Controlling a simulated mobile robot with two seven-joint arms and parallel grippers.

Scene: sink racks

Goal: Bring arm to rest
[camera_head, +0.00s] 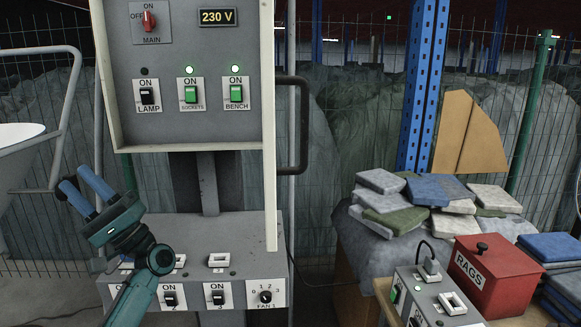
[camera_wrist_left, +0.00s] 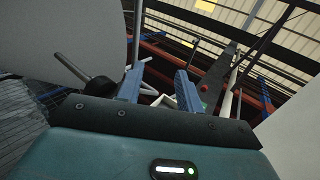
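My left gripper (camera_head: 76,180) is teal with two blue fingers, at the left of the head view. It points up and to the left, in front of the lower left part of the grey switch panel. Its fingers are apart with nothing between them. In the left wrist view the same left gripper (camera_wrist_left: 160,78) shows both blue fingers spread, with roof beams and pipes beyond. My right gripper is not in view.
The switch panel (camera_head: 190,55) carries a red main switch (camera_head: 149,20), and its lower box (camera_head: 240,235) is close to my left arm. A white basin (camera_head: 18,140) is at the left edge. A red rags box (camera_head: 490,272), folded cloths (camera_head: 430,195) and a small socket box (camera_head: 425,290) are at right.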

